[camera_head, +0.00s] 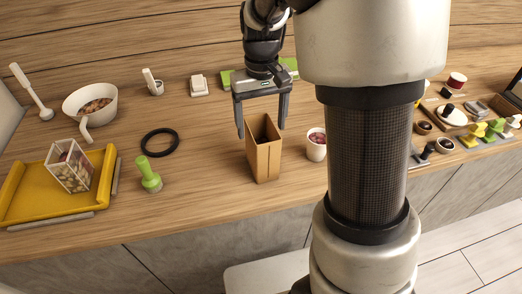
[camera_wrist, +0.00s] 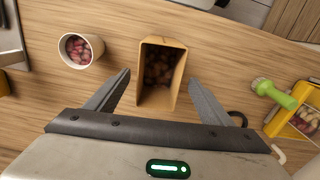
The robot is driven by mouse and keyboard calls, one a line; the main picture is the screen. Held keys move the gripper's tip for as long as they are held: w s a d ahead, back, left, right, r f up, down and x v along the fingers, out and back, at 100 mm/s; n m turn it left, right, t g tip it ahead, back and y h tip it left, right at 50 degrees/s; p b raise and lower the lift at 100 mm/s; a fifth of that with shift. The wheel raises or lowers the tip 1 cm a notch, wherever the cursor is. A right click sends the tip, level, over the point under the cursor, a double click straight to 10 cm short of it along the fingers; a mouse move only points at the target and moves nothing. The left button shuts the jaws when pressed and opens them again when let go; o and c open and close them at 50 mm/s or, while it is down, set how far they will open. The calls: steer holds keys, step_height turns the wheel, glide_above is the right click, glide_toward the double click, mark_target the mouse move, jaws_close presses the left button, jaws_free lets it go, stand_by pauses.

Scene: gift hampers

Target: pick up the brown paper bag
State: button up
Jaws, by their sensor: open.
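The brown paper bag (camera_head: 264,157) stands upright and open-topped on the wooden counter in the head view. In the wrist view, the bag (camera_wrist: 145,52) lies between my fingers, and dark round pieces (camera_wrist: 158,70) show inside it. My gripper (camera_head: 262,129) is open above and around the top of the bag, with one finger on each side. In the wrist view, my gripper (camera_wrist: 160,84) shows a gap between each finger and the bag. The fingers' exact height against the bag's rim is hard to tell.
A white cup (camera_head: 316,147) of reddish pieces stands close right of the bag. A green-handled tool (camera_head: 149,175), a black ring (camera_head: 160,142) and a yellow tray (camera_head: 27,190) with a clear box (camera_head: 70,166) lie to the left. The counter's front edge runs just before the bag.

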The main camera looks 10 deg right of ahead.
mark_target(262, 140)
step_height(262, 140, down, 6)
steer(key=shift+f, duration=0.25)
steer(key=c, duration=1.4)
steer(key=shift+o, duration=0.2)
steer(key=shift+r, duration=0.2)
step_height(262, 140, up, 10)
steer(key=shift+f, duration=0.15)
